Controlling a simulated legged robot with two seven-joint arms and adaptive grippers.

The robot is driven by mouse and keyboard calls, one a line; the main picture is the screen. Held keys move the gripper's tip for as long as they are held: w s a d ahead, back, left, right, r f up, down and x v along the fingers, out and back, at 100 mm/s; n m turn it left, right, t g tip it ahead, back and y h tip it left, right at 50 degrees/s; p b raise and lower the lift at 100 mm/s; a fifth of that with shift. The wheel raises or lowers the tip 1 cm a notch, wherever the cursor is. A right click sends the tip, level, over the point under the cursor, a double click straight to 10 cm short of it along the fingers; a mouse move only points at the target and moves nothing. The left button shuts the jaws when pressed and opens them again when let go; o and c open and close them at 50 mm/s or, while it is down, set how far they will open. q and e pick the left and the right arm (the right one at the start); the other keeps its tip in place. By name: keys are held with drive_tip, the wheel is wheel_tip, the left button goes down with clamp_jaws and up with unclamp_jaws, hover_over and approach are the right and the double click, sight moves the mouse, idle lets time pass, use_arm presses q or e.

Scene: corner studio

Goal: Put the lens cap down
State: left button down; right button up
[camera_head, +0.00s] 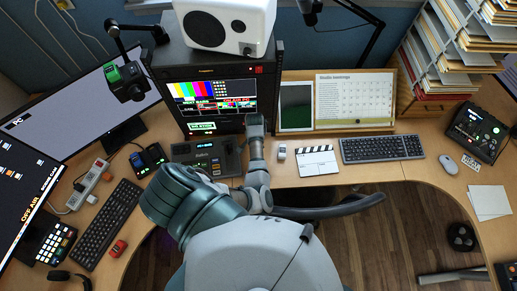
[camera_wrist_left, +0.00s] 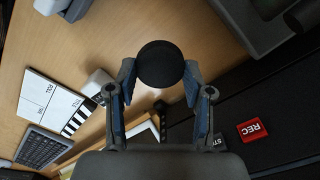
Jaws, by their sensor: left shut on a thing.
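The lens cap (camera_wrist_left: 160,64) is a round black disc between the fingertips of my left gripper (camera_wrist_left: 160,78) in the wrist view. The gripper is shut on it, with a finger at either side. The wood desk top shows behind and to the left of the cap. In the head view my left gripper (camera_head: 255,122) is in front of the right side of the rack with the screens. I cannot make out the cap there. My right gripper is not in view.
A clapperboard (camera_head: 318,162) and a small white object (camera_head: 281,153) lie right of my arm. A dark control box (camera_head: 205,157) is just left. Bare desk (camera_head: 340,180) shows along the front edge.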

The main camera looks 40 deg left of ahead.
use_arm(q)
drive_tip(key=f+b, duration=0.1)
drive_tip(key=s+f, duration=0.1)
drive_tip(key=f, duration=0.1)
drive_tip(key=shift+a+f+b, duration=0.1)
drive_tip(key=shift+b, duration=0.25)
drive_tip(key=f+b, duration=0.1)
drive_tip(key=f, duration=0.1)
drive_tip(key=f+b, duration=0.1)
drive_tip(key=shift+w+a+f+b, duration=0.1)
drive_tip(key=shift+w+f+b, duration=0.1)
drive_tip(key=shift+f+b, duration=0.15)
drive_tip(key=shift+f, duration=0.15)
drive_tip(key=shift+s+d+r, duration=0.1)
drive_tip(key=shift+d+r, duration=0.1)
drive_tip(key=shift+r, duration=0.1)
drive_tip(key=shift+f, duration=0.1)
drive_tip(key=shift+c, duration=2.3)
unclamp_jaws()
drive_tip(key=shift+a, duration=0.1)
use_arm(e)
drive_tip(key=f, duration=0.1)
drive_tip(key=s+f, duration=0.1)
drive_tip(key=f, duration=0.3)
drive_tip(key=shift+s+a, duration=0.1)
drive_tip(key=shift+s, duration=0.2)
